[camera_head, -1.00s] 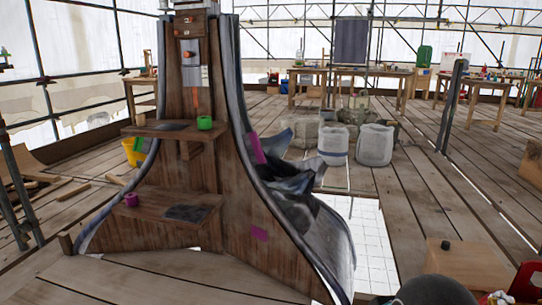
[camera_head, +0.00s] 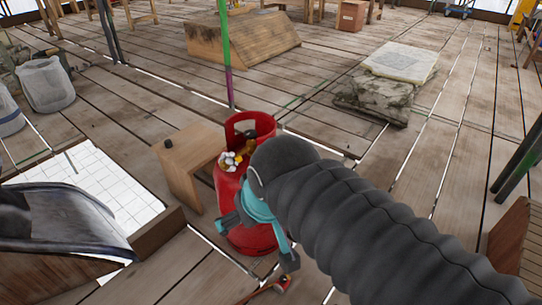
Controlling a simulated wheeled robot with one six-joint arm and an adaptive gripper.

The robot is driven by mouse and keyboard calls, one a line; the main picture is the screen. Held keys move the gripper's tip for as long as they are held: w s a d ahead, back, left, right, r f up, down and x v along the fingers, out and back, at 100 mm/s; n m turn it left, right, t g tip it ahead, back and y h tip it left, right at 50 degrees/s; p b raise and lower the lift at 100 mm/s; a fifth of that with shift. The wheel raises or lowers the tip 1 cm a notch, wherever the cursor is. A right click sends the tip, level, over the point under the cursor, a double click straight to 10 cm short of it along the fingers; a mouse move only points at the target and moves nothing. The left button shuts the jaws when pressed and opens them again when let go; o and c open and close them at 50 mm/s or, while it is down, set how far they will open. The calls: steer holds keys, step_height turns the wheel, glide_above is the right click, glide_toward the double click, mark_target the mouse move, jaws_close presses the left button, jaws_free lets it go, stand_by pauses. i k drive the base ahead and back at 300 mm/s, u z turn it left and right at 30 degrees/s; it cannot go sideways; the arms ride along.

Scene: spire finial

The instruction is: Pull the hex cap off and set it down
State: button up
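No hex cap can be made out for certain. A small dark cap-like piece (camera_head: 168,143) sits on top of a wooden box (camera_head: 207,165); its shape is too small to read. My gripper (camera_head: 258,240), teal with dark tips, hangs at the end of my dark ribbed arm, in front of a red gas cylinder (camera_head: 233,188) in the picture. I cannot tell whether it touches the cylinder. Its fingers show only in part, and nothing is clearly held. The wooden spire with its shelves is out of view, apart from a curved dark grey sheet (camera_head: 65,215) at the left.
White and brass-coloured pieces (camera_head: 232,160) show at the cylinder's top. A red and dark item (camera_head: 265,290) lies at the bottom edge. A white gridded panel (camera_head: 118,190) lies left of the box. Stacked slabs (camera_head: 390,85) and a wooden ramp (camera_head: 240,38) stand farther back, with open planks between.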

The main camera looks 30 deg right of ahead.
mark_target(224, 166)
steer(key=z, duration=2.35)
steer(key=k, duration=0.4)
steer(key=u, duration=3)
